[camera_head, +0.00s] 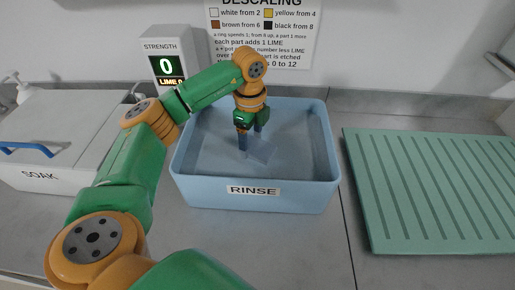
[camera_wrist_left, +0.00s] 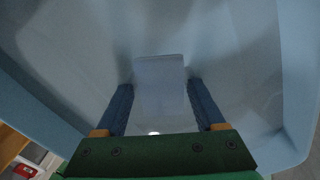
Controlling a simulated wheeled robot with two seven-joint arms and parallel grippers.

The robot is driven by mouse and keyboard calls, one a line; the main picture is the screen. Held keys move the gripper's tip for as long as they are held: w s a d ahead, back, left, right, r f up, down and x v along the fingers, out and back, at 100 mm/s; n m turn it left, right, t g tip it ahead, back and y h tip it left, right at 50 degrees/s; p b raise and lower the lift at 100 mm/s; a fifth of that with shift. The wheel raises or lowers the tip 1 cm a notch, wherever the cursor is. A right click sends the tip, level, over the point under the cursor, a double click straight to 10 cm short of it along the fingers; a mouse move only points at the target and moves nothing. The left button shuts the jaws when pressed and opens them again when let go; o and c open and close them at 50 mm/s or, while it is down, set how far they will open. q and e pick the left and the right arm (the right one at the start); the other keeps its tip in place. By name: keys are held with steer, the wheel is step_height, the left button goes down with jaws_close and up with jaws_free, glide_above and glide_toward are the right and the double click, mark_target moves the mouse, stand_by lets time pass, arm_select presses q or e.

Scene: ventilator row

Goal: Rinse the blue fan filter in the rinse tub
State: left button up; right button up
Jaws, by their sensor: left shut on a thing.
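The blue rinse tub (camera_head: 318,190) stands in the middle of the counter, with a RINSE label on its front. My left gripper (camera_head: 249,143) reaches down inside the tub, shut on the blue fan filter (camera_head: 262,153). The filter is a small flat pale blue-grey piece, low in the tub. In the left wrist view the filter (camera_wrist_left: 160,78) sits between the two dark blue fingers of the left gripper (camera_wrist_left: 160,95). I cannot tell whether the filter touches the tub floor. My right gripper is not in view.
A white SOAK box (camera_head: 75,120) with a blue handle stands at the left. A display (camera_head: 166,66) reading 0 is behind it. A ridged green mat (camera_head: 430,190) lies right of the tub. A descaling sign (camera_head: 264,35) hangs on the wall.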

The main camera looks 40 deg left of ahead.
mark_target(251, 144)
arm_select(q)
step_height(251, 144, up, 12)
steer(key=p, duration=1)
steer(key=shift+p, duration=0.3)
stand_by(1.3)
steer(key=shift+r+p, duration=0.6)
steer(key=shift+r, duration=1.4)
